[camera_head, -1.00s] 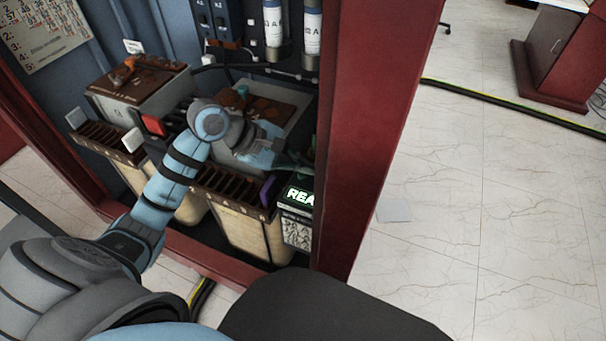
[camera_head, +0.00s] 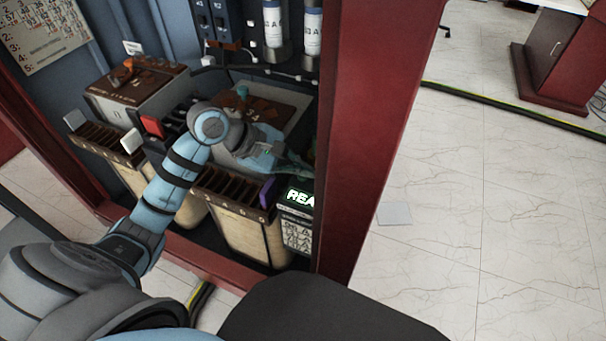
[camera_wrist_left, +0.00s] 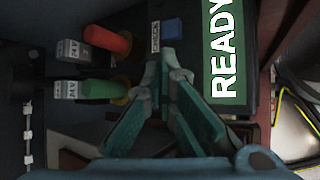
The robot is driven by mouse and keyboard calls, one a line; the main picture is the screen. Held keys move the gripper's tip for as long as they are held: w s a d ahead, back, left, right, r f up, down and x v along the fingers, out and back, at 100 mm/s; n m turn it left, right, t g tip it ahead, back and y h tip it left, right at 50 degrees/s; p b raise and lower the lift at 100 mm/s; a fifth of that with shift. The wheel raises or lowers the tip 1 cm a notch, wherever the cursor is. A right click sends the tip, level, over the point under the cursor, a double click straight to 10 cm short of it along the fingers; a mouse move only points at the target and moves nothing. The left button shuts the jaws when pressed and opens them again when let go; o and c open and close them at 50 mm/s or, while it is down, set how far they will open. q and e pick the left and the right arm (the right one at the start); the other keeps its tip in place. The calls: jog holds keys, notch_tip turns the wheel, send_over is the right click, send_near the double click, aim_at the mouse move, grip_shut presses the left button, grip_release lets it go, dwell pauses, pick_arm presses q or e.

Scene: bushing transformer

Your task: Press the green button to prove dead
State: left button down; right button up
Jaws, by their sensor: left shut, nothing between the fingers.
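A tester with a lit green-and-white READY display (camera_wrist_left: 226,55) fills the upper right of the left wrist view. In the head view its display (camera_head: 299,197) sits low inside the red cabinet, partly cut off by the frame post. My left gripper (camera_wrist_left: 170,56) is shut and empty. Its teal fingers point toward the panel beside the display. A green cylinder (camera_wrist_left: 103,89) lies left of the fingers, with a red cylinder (camera_wrist_left: 110,42) above it. A blue square (camera_wrist_left: 172,27) sits just beyond the fingertips. No separate green button is clear; the fingers cover part of the panel.
The red cabinet post (camera_head: 370,130) stands close on the right of my left arm. Brown-topped boxes (camera_head: 140,88) and slotted terminal strips (camera_head: 105,140) crowd the cabinet. White bushings (camera_head: 273,28) stand behind. The tiled floor (camera_head: 470,210) on the right is mostly clear.

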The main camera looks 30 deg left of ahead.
aim_at(302, 178)
pick_arm(q)
jog(key=shift+f, duration=0.2)
jog(key=shift+r, duration=0.1)
dwell(0.4)
jog(key=shift+r, duration=0.8)
jog(key=shift+r+p, duration=1.8)
jog(key=shift+r, duration=0.75)
